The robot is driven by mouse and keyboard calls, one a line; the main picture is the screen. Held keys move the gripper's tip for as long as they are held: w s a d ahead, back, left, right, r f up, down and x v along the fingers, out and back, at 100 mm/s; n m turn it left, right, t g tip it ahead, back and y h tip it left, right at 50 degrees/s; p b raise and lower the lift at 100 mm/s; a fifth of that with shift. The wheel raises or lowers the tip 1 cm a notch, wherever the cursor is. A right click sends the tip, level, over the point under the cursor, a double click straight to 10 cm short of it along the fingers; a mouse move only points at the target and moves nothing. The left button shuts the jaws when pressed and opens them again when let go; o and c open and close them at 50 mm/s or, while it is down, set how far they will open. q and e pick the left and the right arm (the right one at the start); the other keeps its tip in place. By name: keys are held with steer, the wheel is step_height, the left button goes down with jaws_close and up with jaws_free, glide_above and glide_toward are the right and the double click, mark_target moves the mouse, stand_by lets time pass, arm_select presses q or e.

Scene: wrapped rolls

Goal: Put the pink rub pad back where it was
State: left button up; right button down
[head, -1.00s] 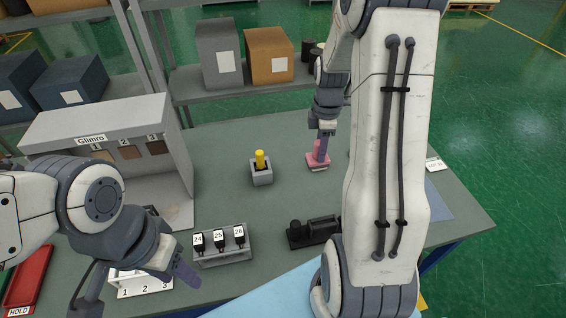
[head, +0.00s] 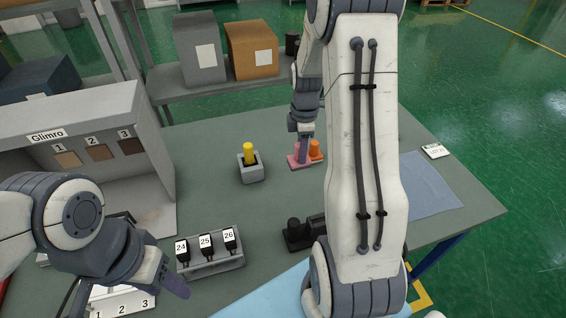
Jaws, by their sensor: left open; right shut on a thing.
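The pink rub pad (head: 293,163) is in the head view, at the middle of the grey-green table, with a pink handle on a flat base. My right gripper (head: 303,148) points down from above and is shut on its handle. I cannot tell whether the base touches the table or hangs just above it. A similar orange pad (head: 315,150) stands close beside it on the right, partly hidden by the gripper. My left gripper (head: 176,284) is open and empty at the lower left, in front of the numbered rack.
A grey block with a yellow peg (head: 249,155) stands left of the pads. A rack holds black pieces labelled 24, 25, 26 (head: 208,253). A black device (head: 297,236) is half hidden by my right arm. A blue cloth (head: 430,185) lies at right. The Glimro box (head: 90,135) stands at left.

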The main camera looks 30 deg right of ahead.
steer(key=w+f+p, duration=0.1)
steer(key=w+f, duration=0.1)
steer(key=w, duration=0.1)
steer(key=w+f+p, duration=0.1)
steer(key=w+f, duration=0.1)
steer(key=w, duration=0.1)
steer(key=w+f+p, duration=0.1)
steer(key=w+f, duration=0.1)
steer(key=w, duration=0.2)
steer(key=shift+d, duration=0.2)
step_height(320, 180, down, 3)
steer(key=shift+f+p, duration=0.1)
steer(key=shift+p, duration=0.75)
steer(key=shift+f, duration=0.55)
steer(key=c, duration=0.5)
jaws_free()
steer(key=shift+c, duration=0.2)
